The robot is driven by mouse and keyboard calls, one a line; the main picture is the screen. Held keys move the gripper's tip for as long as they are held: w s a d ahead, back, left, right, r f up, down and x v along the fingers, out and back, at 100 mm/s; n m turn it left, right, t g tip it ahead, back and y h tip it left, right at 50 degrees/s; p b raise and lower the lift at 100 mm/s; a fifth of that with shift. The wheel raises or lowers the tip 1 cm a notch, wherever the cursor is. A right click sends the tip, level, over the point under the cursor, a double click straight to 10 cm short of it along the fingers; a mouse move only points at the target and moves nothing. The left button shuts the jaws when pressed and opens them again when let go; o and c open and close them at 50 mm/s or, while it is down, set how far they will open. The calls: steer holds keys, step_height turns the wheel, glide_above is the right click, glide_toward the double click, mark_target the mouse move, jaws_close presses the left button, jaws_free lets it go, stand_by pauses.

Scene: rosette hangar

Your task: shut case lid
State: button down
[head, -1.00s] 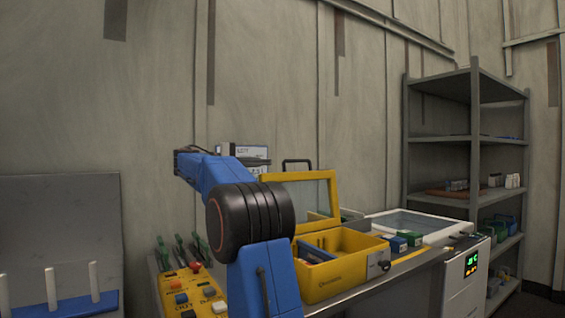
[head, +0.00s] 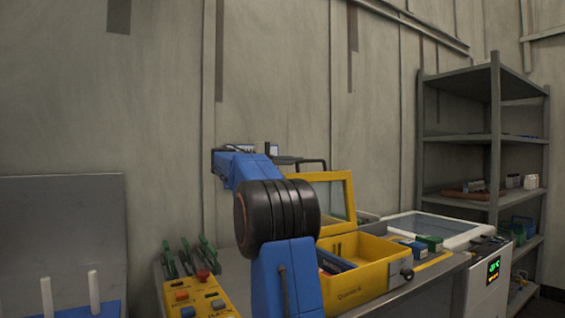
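The yellow case (head: 372,275) stands on the bench with its lid (head: 346,200) raised. The lid has a yellow frame, a clear window and a dark handle (head: 313,164) at its top edge. Blue items lie inside the case; my arm covers its left part. My arm reaches up and back on the left of the case. What shows of my gripper (head: 286,160) is a small dark part just left of the lid handle. Its fingers cannot be made out, nor whether they touch the handle.
A yellow control box (head: 205,303) with buttons and green-handled tools (head: 185,258) are left of my arm. Green and blue blocks (head: 429,243) and a white-framed panel (head: 440,228) lie right of the case. A grey shelf (head: 490,137) stands at the right.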

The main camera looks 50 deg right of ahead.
mark_target(304, 161)
steer(key=shift+s+a, duration=0.15)
steer(key=shift+s, duration=0.95)
steer(key=shift+s+a, duration=0.1)
steer(key=shift+s, duration=0.95)
